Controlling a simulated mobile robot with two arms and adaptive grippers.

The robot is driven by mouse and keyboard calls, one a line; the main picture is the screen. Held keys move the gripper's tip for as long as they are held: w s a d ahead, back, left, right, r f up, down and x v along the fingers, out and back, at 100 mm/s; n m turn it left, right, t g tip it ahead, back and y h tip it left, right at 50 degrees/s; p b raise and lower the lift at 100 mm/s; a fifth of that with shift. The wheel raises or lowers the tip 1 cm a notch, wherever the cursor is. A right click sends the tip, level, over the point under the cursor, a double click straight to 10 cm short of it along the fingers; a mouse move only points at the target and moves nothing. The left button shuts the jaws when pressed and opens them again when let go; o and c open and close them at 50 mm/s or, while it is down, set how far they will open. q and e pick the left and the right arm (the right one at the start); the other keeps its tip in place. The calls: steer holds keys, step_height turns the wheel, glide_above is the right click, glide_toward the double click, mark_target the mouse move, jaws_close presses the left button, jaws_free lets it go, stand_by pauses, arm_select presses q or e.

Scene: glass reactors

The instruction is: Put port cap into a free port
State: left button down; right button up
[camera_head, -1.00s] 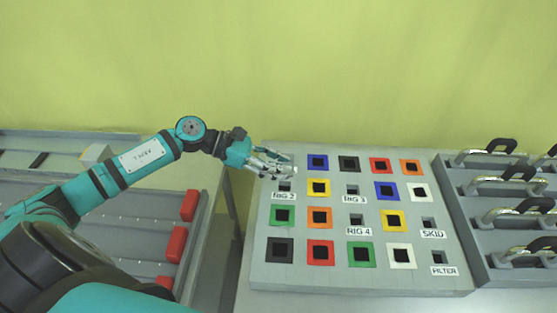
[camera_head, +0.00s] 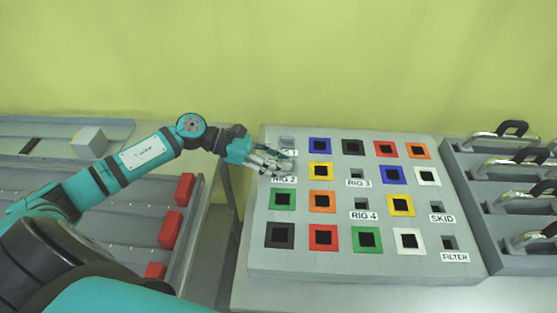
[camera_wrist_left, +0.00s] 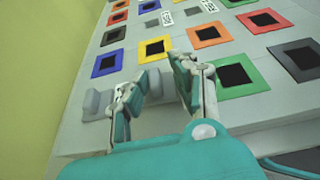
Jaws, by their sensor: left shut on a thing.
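The grey port panel (camera_head: 340,277) has dark square openings, many framed in colour. Grey-edged openings are labelled RIG 3 (camera_head: 358,174), RIG 4 (camera_head: 361,204), SKID (camera_head: 437,208) and FILTER (camera_head: 449,242). My left gripper (camera_head: 281,165) is over the panel's left column, just above the RIG 2 label (camera_head: 284,179), and hides the opening there. Its fingers also show in the left wrist view (camera_wrist_left: 160,92). They are shut on a small grey port cap, mostly hidden between the fingertips. I cannot tell whether the cap touches the panel. My right gripper is not in view.
A grey block (camera_wrist_left: 93,104) stands out from the panel beside the fingers in the wrist view. A rack with metal-and-black handles (camera_head: 505,130) stands at the right. A tray with red blocks (camera_head: 171,228) is at the left, and a grey box (camera_head: 88,142) is behind it.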

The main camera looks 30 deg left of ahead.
arm_select(q)
steer(key=shift+f+b, duration=0.4)
steer(key=shift+b, duration=0.1)
stand_by(1.2)
steer(key=c, duration=1)
jaws_free()
steer(key=shift+o, duration=0.2)
steer(key=v, duration=1.2)
step_height(320, 180, up, 8)
steer(key=p, duration=0.6)
steer(key=shift+f, duration=0.1)
